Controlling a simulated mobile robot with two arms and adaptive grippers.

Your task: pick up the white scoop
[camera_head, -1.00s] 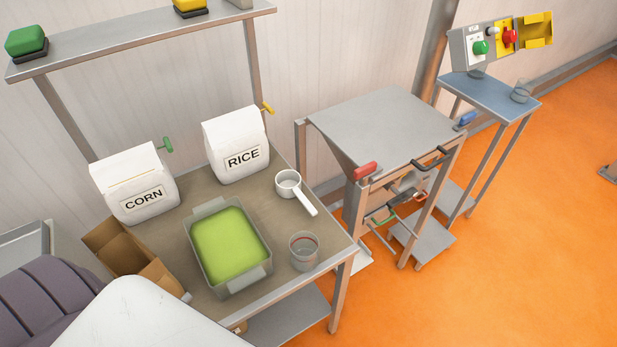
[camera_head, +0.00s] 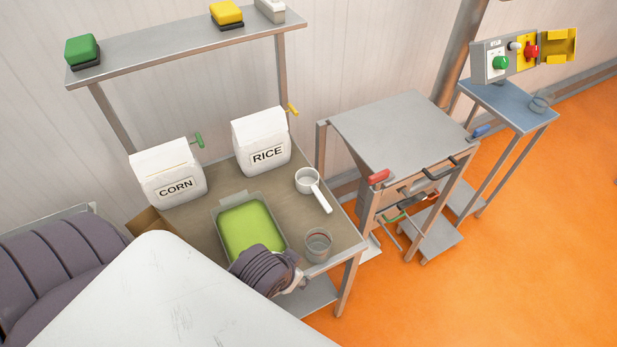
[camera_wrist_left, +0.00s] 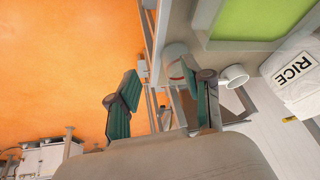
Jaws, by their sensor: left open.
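The white scoop (camera_head: 308,181) stands on the table at the right of the rice bag in the head view, its handle pointing toward the front right. It also shows in the left wrist view, as a small white cup (camera_wrist_left: 235,75) just right of the right finger. My left gripper (camera_wrist_left: 158,78) is open and empty in the left wrist view, its two green-padded fingers wide apart. In the head view my left forearm sleeve is at the table's front edge, short of the scoop, and the fingers are mostly hidden. My right gripper is not in view.
A clear cup (camera_head: 318,245) stands near the front right corner, between sleeve and scoop. A tray of green contents (camera_head: 219,232) sits to its left. Corn (camera_head: 168,175) and rice (camera_head: 262,143) bags stand behind. A metal machine (camera_head: 395,130) is right of the table.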

